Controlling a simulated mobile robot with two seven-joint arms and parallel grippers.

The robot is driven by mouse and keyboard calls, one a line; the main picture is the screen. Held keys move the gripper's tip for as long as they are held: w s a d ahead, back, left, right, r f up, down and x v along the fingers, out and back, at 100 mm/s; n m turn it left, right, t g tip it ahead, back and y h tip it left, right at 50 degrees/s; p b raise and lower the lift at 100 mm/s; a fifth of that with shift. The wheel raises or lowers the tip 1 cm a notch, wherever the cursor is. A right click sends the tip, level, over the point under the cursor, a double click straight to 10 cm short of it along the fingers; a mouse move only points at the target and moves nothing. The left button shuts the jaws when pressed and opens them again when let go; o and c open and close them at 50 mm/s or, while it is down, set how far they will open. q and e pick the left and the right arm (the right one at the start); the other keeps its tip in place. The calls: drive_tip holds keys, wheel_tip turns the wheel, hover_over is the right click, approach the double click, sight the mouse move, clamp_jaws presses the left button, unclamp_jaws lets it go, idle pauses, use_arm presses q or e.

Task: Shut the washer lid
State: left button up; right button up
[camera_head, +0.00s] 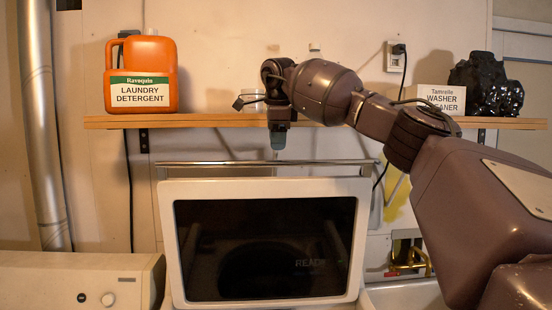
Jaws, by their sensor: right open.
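The washer lid (265,187) is a white-framed panel with a dark glass window, standing raised in the middle of the view. Faint letters like "READY" show in the dark glass. My right arm reaches in from the right, and its gripper (278,142) points down just above the lid's top edge, near the middle. A small gap shows between the fingertips and the lid's top edge in the picture; how far apart they are in depth I cannot tell. The right gripper is open and nothing shows in it. My left gripper is not in view.
A wooden shelf (200,121) holds an orange detergent jug (150,60), a washer cleaner box (441,98) and a black bag (486,84). A metal bar (220,163) runs behind the lid. A white appliance (60,285) stands at left. A silver pipe (42,150) is at far left.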

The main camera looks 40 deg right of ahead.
drive_tip(key=x, duration=0.5)
drive_tip(key=shift+w+f, duration=0.15)
drive_tip(key=shift+f, duration=0.15)
clamp_jaws()
